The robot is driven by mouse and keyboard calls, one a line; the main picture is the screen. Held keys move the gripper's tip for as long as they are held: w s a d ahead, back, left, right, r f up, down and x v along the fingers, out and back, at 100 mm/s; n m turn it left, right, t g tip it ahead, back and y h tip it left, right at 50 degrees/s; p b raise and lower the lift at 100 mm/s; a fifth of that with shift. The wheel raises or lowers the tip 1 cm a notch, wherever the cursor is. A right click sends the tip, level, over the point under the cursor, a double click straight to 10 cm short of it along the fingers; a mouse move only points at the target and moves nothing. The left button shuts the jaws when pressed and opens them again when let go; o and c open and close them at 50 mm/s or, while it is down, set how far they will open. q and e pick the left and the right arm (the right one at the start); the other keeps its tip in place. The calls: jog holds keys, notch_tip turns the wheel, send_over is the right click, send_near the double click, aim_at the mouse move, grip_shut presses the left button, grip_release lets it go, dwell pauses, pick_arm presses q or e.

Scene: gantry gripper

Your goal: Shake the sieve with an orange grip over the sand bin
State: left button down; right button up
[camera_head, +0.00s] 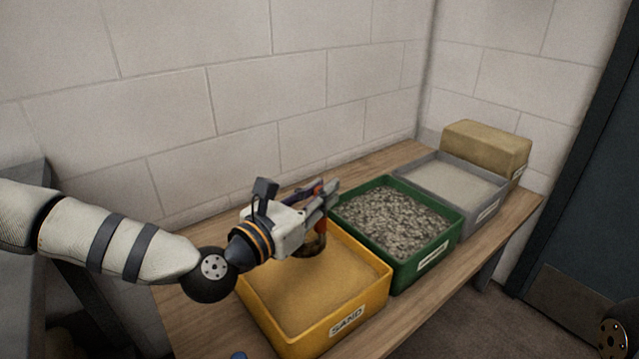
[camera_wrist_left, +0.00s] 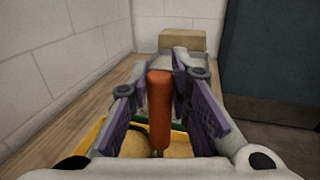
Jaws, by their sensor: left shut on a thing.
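My left gripper (camera_head: 326,202) is shut on the orange grip of the sieve (camera_head: 320,226). The grip stands upright between the two purple-padded fingers in the left wrist view (camera_wrist_left: 159,108). The sieve's round head hangs below the fingers, mostly hidden by the gripper. It is over the back part of the yellow sand bin (camera_head: 262,318), which is labelled SAND and filled with tan sand. Whether the sieve holds anything is hidden. My right gripper is not in view.
A green bin (camera_head: 408,277) of grey gravel stands right beside the sand bin. Beyond it are a grey bin (camera_head: 490,212) of pale material and a tan block (camera_head: 487,145). All stand on a wooden table (camera_head: 190,325) against a block wall. A dark door is at right.

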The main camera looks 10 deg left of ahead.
pick_arm(q)
jog(key=shift+f, duration=0.65)
jog(key=shift+r, duration=0.1)
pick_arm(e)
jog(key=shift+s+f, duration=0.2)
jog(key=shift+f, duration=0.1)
